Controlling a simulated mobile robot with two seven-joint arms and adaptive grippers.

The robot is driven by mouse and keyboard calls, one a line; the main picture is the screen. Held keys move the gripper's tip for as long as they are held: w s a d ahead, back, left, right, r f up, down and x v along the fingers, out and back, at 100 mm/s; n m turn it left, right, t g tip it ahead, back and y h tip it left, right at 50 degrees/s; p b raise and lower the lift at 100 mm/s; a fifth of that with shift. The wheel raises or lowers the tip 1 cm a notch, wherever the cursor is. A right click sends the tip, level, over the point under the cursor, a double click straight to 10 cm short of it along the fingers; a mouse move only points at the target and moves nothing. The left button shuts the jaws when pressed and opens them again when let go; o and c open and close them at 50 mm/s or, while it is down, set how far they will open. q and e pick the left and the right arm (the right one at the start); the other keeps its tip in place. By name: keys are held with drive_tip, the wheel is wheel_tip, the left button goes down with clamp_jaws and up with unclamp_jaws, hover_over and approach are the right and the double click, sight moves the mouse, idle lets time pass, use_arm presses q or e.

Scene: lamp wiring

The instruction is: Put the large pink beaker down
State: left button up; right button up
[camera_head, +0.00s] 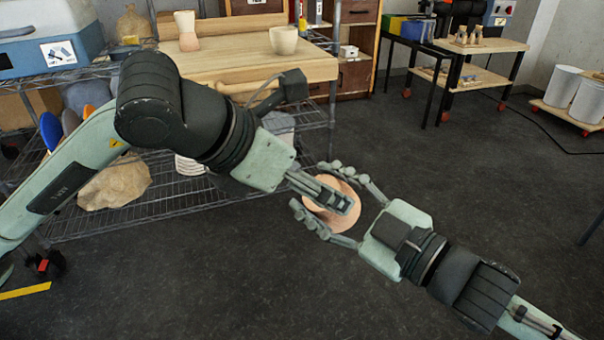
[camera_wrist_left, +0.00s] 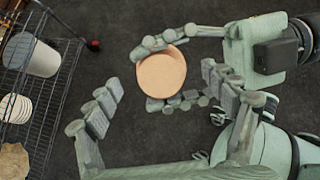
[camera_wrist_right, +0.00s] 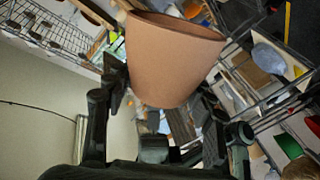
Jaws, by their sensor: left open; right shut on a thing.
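The large pink beaker (camera_head: 322,216) is in the air over the dark floor. It also shows in the left wrist view (camera_wrist_left: 162,72) and fills the upper middle of the right wrist view (camera_wrist_right: 172,62). My right gripper (camera_head: 318,190) is shut on it, with its fingers around its sides. My left gripper (camera_head: 340,200) is seen in front of the beaker in the head view and covers part of it. In the left wrist view its fingers are spread wide and empty (camera_wrist_left: 165,125), with the beaker beyond them. I cannot tell whether they touch.
A wooden tabletop (camera_head: 240,66) at the back bears an hourglass-shaped vessel (camera_head: 186,30) and a pale cup (camera_head: 284,40). A wire shelf (camera_head: 170,205) with stones and plates is at left. A black-framed trolley (camera_head: 480,45) stands back right.

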sight(338, 223)
use_arm(q)
drive_tip(key=x, duration=0.8)
drive_tip(key=shift+d+f, duration=0.2)
drive_tip(key=shift+d, duration=0.05)
drive_tip(key=shift+w, duration=0.15)
drive_tip(key=shift+c, duration=0.4)
drive_tip(key=c, duration=1.2)
drive_tip(key=shift+c, duration=0.9)
use_arm(e)
drive_tip(key=o, duration=1.3)
drive_tip(key=shift+o, duration=0.2)
